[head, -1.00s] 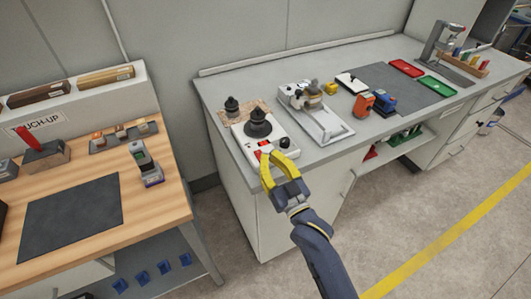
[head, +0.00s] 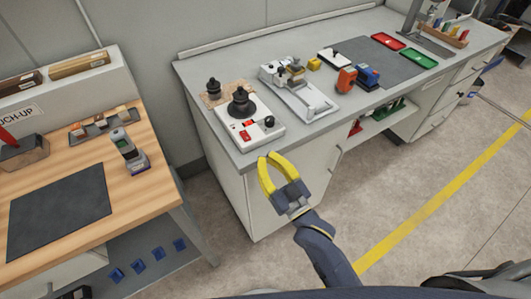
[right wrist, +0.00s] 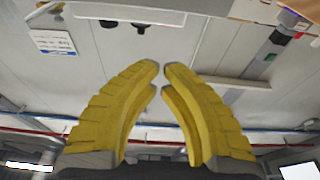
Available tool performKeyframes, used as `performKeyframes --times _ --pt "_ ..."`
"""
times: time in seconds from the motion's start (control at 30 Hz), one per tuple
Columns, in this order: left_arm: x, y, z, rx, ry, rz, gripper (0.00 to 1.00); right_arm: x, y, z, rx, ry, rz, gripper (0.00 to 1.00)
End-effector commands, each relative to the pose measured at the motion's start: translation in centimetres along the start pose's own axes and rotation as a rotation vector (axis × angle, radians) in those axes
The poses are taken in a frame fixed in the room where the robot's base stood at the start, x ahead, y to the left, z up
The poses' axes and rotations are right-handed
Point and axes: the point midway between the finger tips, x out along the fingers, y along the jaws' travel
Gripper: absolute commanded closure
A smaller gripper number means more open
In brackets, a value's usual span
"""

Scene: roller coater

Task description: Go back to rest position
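My right gripper (head: 268,158) has yellow fingers and is in front of the left end of the grey bench (head: 225,143). It appears below and to the right of the white device with the black knob (head: 260,133) and holds nothing. In the right wrist view, its two fingertips (right wrist: 162,66) lean together with only a sliver between them. Only wall and ceiling fittings show beyond them. My left gripper is not in view.
The bench also bears a white tray device (head: 312,106), an orange item (head: 346,80), a blue item (head: 367,77) and red (head: 388,41) and green (head: 419,58) trays. A wooden table (head: 160,190) stands left. Open floor (head: 430,190) lies right.

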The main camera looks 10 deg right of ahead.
Motion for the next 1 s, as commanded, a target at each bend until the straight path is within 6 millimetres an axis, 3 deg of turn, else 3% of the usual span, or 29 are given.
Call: performKeyframes --times 0.17,0.27,0.33,0.47,0.67,0.87,1.0 --pt "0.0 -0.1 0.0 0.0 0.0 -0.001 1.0 0.0 0.0 0.4 -0.002 -0.01 0.0 1.0" --pt "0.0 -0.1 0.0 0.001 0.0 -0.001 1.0 -0.1 0.1 2.5 -0.008 -0.05 0.002 1.0" --pt "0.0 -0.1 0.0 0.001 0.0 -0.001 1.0 -0.3 0.4 5.2 -0.015 -0.102 0.006 1.0" --pt "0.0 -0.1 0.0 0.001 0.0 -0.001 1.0 -1.5 1.3 12.6 -0.031 -0.24 0.021 1.0" --pt "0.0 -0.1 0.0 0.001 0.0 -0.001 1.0 -5.9 3.0 24.6 -0.048 -0.476 0.05 1.0" --pt "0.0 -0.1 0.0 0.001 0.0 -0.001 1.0 -13.0 4.3 35.4 -0.056 -0.711 0.076 1.0" --pt "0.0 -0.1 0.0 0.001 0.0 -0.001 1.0 -19.3 4.9 41.8 -0.055 -0.873 0.092 1.0"
